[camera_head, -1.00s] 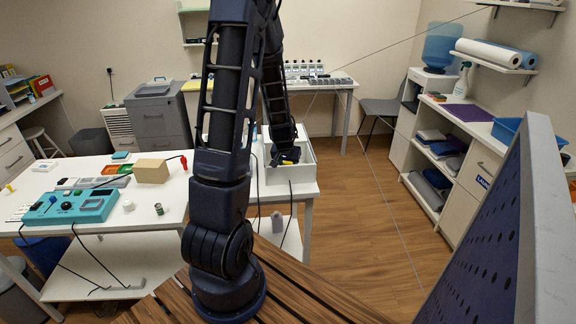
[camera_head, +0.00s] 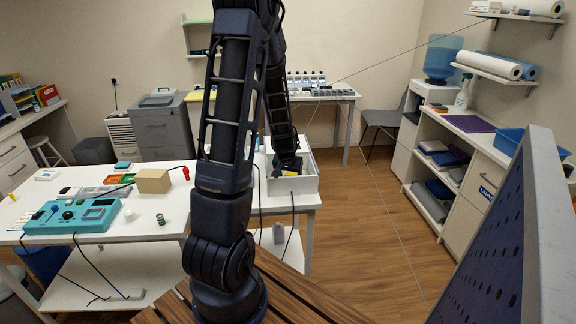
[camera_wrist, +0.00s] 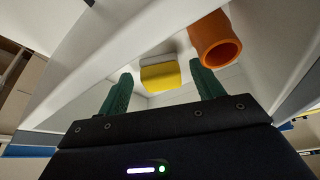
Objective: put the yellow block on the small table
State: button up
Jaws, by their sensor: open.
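The yellow block (camera_wrist: 161,76) lies inside a white open-topped bin (camera_head: 308,185) on a white table. In the wrist view it sits ahead of and between my green fingertips. My gripper (camera_wrist: 163,86) is open, with the fingers apart on either side and no visible contact with the block. I cannot tell which table is the small one; a white table (camera_head: 345,92) stands by the back wall.
An orange tube (camera_wrist: 215,42) lies in the bin close to the right finger. The bin's walls surround my gripper. A left worktable holds a teal device (camera_head: 72,216) and a tan box (camera_head: 153,181). A blue perforated panel (camera_head: 490,240) stands at right; the floor between is clear.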

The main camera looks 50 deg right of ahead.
jog(key=v, duration=1.1)
jog(key=shift+r, duration=0.2)
jog(key=shift+a, duration=0.2)
jog(key=w+a+r+n, duration=0.2)
jog(key=w+a+r, duration=0.25)
jog(key=a, duration=0.35)
jog(key=w+a+r+n+t, duration=0.1)
jog(key=w+a+r+n, duration=0.15)
jog(key=w+a, duration=0.35)
jog(key=w+a+r+n, duration=0.25)
jog(key=a+r, duration=0.25)
jog(key=a, duration=0.4)
jog(key=s+a+r+n+t+y, duration=0.1)
jog(key=s+a+r+n+y, duration=0.1)
jog(key=a, duration=0.9)
jog(key=s+a+r+n+y, duration=0.2)
jog(key=s+a+r+n, duration=0.2)
jog(key=a, duration=0.7)
jog(key=shift+s+a+r+t, duration=0.3)
jog(key=shift+s+r+t, duration=0.1)
jog(key=shift+r, duration=0.2)
